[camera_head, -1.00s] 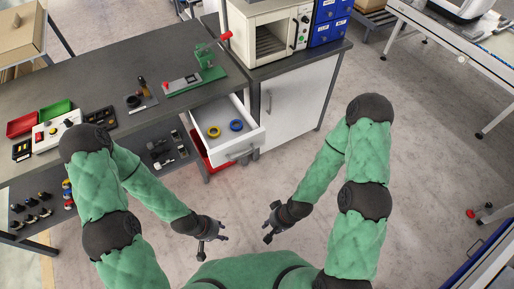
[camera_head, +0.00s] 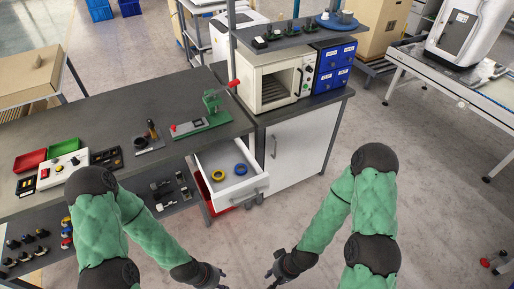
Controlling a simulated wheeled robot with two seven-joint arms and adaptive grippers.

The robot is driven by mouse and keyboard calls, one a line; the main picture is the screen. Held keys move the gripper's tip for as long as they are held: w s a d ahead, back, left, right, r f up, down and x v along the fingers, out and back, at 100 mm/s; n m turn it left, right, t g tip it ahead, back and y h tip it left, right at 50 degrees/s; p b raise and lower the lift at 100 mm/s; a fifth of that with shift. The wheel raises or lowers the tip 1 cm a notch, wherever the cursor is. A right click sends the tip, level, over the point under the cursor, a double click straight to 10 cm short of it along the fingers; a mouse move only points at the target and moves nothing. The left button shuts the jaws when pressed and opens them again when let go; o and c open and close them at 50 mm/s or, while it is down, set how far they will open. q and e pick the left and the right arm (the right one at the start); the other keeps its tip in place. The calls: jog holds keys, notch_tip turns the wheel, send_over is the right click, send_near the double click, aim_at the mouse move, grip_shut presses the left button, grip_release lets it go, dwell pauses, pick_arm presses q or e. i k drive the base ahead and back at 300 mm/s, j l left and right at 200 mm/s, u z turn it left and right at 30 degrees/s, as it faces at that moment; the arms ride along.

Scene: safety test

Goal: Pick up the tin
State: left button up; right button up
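I cannot make out a tin for certain in the head view. The open white drawer (camera_head: 238,188) under the bench holds a yellow ring (camera_head: 218,175) and a blue ring (camera_head: 241,169). My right gripper (camera_head: 273,280) is at the bottom edge, below and right of the drawer, with its fingers apart and nothing seen between them. My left gripper (camera_head: 222,281) is also at the bottom edge, partly cut off, its fingers apart and apparently empty. Neither gripper touches the drawer.
The grey bench (camera_head: 110,115) carries a green press (camera_head: 215,110), a red bin (camera_head: 30,160), a green bin (camera_head: 60,148) and a button box (camera_head: 62,170). An oven (camera_head: 275,82) and blue drawers (camera_head: 335,65) stand on the white cabinet (camera_head: 297,150).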

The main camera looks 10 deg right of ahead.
aim_at(346, 17)
jog(key=l+u, duration=0.15)
jog(key=u, duration=0.25)
jog(key=i+l+u, duration=0.2)
jog(key=l, duration=0.3)
jog(key=i+l+u, duration=0.15)
jog(key=l, duration=0.4)
jog(key=i+l+u, duration=0.2)
jog(key=l, duration=0.35)
jog(key=l+u, duration=0.2)
jog(key=l, duration=0.35)
